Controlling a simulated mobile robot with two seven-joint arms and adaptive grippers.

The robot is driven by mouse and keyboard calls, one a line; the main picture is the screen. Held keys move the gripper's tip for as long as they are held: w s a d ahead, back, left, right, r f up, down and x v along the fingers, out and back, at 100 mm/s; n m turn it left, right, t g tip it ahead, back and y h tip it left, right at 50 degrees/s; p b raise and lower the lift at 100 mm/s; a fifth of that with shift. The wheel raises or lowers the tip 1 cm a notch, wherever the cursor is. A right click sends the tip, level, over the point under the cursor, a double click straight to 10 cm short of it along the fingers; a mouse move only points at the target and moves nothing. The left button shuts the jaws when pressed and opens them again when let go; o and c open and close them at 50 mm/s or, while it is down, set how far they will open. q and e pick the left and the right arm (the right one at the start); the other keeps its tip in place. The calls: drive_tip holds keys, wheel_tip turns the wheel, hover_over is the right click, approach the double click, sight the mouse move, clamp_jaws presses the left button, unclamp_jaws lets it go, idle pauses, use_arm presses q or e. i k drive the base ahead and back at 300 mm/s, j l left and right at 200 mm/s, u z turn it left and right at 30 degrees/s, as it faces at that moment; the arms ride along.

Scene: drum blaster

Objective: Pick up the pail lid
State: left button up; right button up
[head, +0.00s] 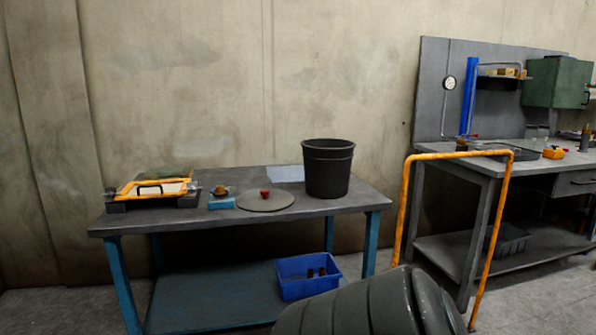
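The pail lid (252,202) is a flat grey disc with a small red knob (265,193) on top. It lies on the grey top of a blue-legged table (180,222), near its front edge. A dark pail (327,168) stands upright to the right of the lid, its top appearing open. Neither of my grippers shows in the head view.
An orange-framed case (155,188), a blue block (221,204) and a small brown item (219,190) lie left of the lid. A workbench (471,165) is beyond.

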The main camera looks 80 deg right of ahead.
sight(264, 200)
drive_tip(key=z, duration=1.85)
drive_tip(key=j+z, duration=0.15)
drive_tip(key=z, duration=0.25)
drive_tip(key=j+z, duration=0.15)
drive_tip(key=z, duration=0.25)
drive_tip(key=j+z, duration=0.2)
drive_tip(key=z, duration=0.25)
